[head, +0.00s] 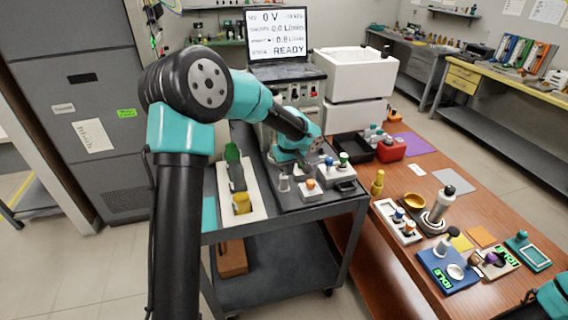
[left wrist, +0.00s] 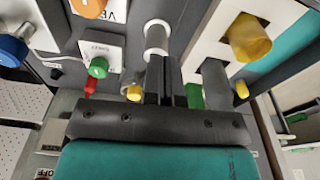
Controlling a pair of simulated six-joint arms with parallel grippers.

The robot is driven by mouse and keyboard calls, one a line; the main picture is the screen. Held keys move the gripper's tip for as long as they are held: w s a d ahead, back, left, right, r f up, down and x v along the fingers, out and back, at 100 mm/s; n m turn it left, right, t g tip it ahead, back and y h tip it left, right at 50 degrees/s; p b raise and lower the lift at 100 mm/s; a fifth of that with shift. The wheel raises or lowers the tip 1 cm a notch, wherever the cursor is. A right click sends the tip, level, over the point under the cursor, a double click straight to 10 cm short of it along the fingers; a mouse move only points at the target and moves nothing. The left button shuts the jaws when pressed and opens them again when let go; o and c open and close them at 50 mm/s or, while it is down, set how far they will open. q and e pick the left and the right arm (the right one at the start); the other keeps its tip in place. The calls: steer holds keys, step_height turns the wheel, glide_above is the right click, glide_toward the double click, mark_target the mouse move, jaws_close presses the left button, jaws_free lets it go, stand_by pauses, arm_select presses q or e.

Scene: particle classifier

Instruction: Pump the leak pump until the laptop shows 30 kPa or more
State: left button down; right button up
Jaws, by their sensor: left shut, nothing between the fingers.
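The laptop (head: 278,35) stands open at the back of the cart; its screen reads 0 V, 0.0 L/min lines and READY, and its small kPa figure is too blurred to read surely. My left gripper (head: 303,166) hangs over the cart top, fingers shut and empty; they also show in the left wrist view (left wrist: 172,80).
An orange-knobbed valve box (head: 310,192) and a green-knobbed box (left wrist: 97,65) stand close by the cylinder. A white tray (head: 258,211) with green and yellow pieces lies left on the cart. The wooden table (head: 330,225) at right holds several devices.

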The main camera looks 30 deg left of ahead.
arm_select(q)
step_height(320, 180, up, 17)
steer(key=s+d, duration=0.1)
steer(key=shift+d+r, duration=0.15)
stand_by(0.4)
stand_by(1.1)
steer(key=w+a+f, duration=0.2)
steer(key=a+f, duration=0.1)
steer(key=f, duration=0.5)
steer(key=shift+w, duration=0.3)
steer(key=shift+a+f, duration=0.1)
steer(key=shift+f, duration=0.05)
steer(key=shift+w+a+f, duration=0.1)
steer(key=shift+a+f, duration=0.05)
steer(key=shift+f, duration=1.55)
steer(key=shift+w+a+f, duration=0.1)
steer(key=shift+f, duration=1.55)
steer(key=shift+f, duration=0.1)
